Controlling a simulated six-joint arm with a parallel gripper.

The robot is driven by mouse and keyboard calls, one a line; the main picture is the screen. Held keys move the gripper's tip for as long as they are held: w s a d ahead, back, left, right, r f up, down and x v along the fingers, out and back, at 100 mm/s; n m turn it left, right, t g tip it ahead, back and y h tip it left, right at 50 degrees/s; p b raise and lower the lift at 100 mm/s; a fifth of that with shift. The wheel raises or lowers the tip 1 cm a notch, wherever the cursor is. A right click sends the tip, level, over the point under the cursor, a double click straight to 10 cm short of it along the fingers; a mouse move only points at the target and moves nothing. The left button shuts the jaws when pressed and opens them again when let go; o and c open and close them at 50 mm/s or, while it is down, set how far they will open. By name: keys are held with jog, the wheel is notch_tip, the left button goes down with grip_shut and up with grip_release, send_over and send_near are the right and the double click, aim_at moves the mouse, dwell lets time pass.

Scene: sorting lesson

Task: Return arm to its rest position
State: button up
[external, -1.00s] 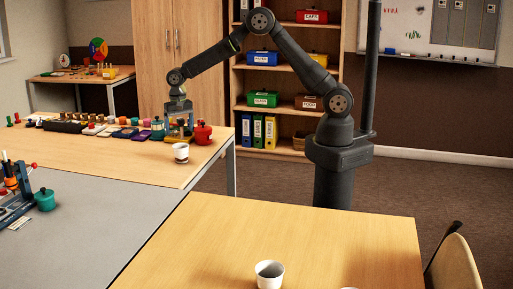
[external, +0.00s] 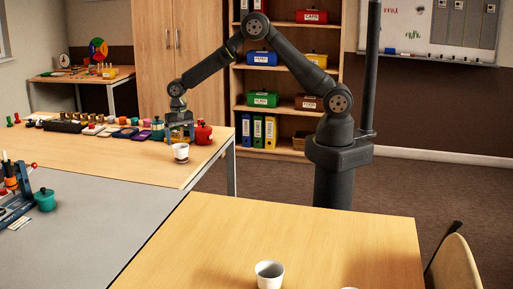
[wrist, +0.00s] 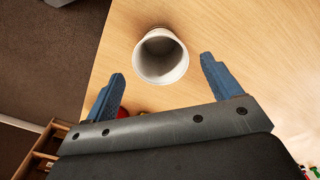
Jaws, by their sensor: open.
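My gripper (external: 180,138) hangs low over the left wooden table, just behind and above a white cup (external: 181,150). In the wrist view the two blue fingers of my gripper (wrist: 162,68) are spread apart with nothing between their pads. The white cup (wrist: 160,58) stands upright on the tabletop and shows its open mouth in the gap beyond the fingers. I cannot tell from these views whether a finger touches it. My arm is bent, reaching left from its base.
A red pot (external: 203,133) and a teal jar (external: 158,128) stand close beside my gripper. Several small items line the table's back edge. Another white cup (external: 269,274) stands on the front table (external: 300,225). A shelf (external: 285,88) stands behind my arm.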

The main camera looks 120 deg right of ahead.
notch_tip(320, 180, down, 6)
jog(key=shift+r, duration=2)
jog(key=shift+f, duration=0.1)
